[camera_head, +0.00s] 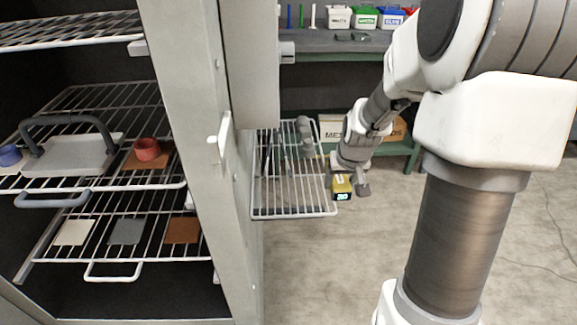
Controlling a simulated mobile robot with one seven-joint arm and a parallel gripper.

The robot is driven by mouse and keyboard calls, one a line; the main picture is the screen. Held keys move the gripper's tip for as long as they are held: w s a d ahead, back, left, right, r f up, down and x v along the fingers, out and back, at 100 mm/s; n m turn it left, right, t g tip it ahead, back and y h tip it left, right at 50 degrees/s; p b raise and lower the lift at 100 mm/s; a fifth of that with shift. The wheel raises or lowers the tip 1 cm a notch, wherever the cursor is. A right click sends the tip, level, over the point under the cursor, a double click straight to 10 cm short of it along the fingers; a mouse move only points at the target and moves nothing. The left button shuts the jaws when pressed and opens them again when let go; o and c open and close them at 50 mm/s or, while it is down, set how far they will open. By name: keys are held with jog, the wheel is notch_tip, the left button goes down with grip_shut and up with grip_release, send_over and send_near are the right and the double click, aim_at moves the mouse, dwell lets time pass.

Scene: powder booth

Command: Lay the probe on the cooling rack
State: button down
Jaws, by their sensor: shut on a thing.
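My gripper (351,186) is shut on a small yellow device with a lit display, which appears to be the probe (342,188). It is just right of the wire rack that seems to be the cooling rack (292,213), near its front right corner. The picture does not show clearly whether the probe touches the rack. The rack is a white wire shelf beside the grey cabinet. A grey item (304,133) stands at its back right, and dark shapes show at its back left.
The open cabinet at left has wire shelves, with a handled grey tray (70,158), a red cup (147,149) and a blue cup (9,155). Below lie several flat tiles (126,231). The cabinet's grey post (195,160) borders the rack. A workbench (330,42) stands behind.

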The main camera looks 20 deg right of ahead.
jog(key=b, duration=0.3)
send_over(315, 189)
jog(key=s, duration=0.2)
jog(key=f, duration=0.7)
jog(key=shift+w+a+f, duration=0.15)
jog(key=shift+w+a, duration=0.05)
jog(key=shift+w, duration=0.05)
jog(key=shift+f+b, duration=0.7)
jog(key=shift+f, duration=1.15)
jog(key=shift+f, duration=0.2)
jog(key=shift+c, duration=0.8)
grip_release()
